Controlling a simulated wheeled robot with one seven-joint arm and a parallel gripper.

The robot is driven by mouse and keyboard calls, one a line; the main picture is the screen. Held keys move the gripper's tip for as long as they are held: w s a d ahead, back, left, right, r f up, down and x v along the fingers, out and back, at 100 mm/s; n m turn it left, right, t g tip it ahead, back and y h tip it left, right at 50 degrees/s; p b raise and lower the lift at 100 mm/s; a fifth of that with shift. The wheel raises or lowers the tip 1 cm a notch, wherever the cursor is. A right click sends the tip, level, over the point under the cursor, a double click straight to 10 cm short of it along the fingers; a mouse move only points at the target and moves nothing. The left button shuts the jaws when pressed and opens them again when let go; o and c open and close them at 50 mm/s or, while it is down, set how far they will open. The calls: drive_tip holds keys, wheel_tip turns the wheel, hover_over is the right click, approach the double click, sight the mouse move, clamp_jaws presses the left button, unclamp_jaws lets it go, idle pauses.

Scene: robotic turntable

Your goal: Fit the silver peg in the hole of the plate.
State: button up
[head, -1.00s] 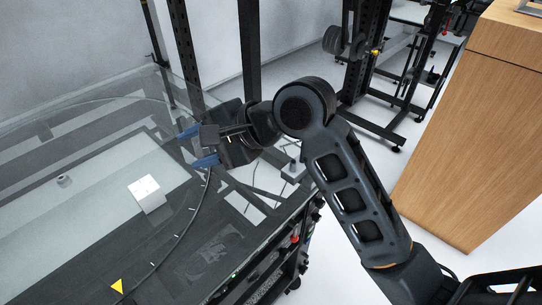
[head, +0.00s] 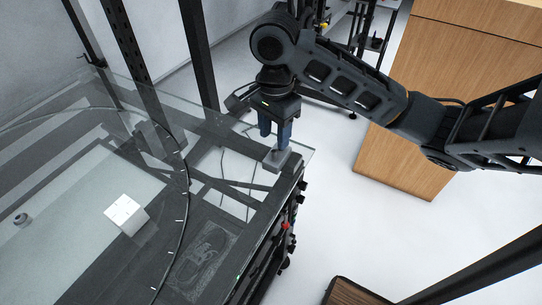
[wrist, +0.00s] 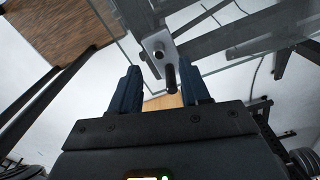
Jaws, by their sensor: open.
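In the wrist view a peg (wrist: 170,76), dark in this light, stands between the open fingers (wrist: 160,82), nearer the right one. Beside the peg, the light grey block (wrist: 153,40) has a dark round spot (wrist: 158,54); I cannot tell if it is a hole. In the head view the fingers mostly hide the peg. A white-topped block (head: 124,210) sits further left; no clear hole shows in it.
The glass tabletop (head: 75,130) has its edge right beside the grey block. A small grey ring-like part (head: 21,219) lies at far left. A wooden cabinet (head: 440,100) stands beyond, to the right.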

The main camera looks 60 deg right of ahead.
sight(274, 151)
drive_tip(key=shift+a+f, duration=0.15)
drive_tip(key=shift+f, duration=2.45)
clamp_jaws()
